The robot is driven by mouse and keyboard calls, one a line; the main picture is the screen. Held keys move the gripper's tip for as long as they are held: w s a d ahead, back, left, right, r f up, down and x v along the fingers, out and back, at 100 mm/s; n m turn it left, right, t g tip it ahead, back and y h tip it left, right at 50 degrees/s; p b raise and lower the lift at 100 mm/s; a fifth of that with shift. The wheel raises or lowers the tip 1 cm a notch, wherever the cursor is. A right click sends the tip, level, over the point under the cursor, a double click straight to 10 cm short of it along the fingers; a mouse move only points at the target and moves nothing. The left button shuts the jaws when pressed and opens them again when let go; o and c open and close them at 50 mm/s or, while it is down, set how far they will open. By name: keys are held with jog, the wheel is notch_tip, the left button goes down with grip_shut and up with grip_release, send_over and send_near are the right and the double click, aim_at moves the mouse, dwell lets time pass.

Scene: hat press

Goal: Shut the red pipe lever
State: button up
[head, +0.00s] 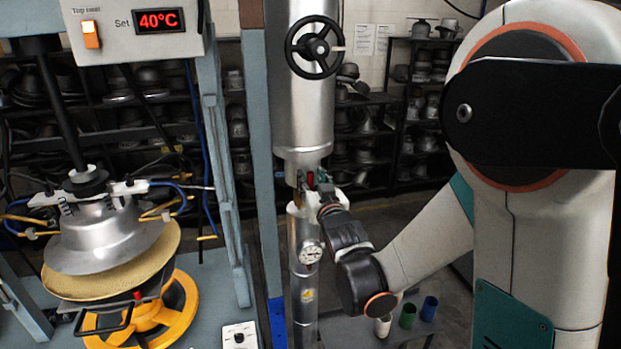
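A small piece of the red pipe lever (310,181) shows on the vertical metal pipe, at the narrow section between the wide upper cylinder and the thinner lower pipe. My gripper (316,184) is at this spot, reaching in from the right, with its fingers around or beside the red piece. The gripper and my wrist hide most of the lever, so its angle is not clear. The fingers are too small and overlapped to show whether they are closed on it.
A black handwheel (315,47) sits on the upper cylinder (302,115). A pressure gauge (310,252) is on the lower pipe. A blue-grey post (262,150) stands close left, beside the hat press (105,238). Small cups (407,315) stand on a low table.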

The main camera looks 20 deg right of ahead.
jog(key=shift+w, duration=0.25)
grip_shut()
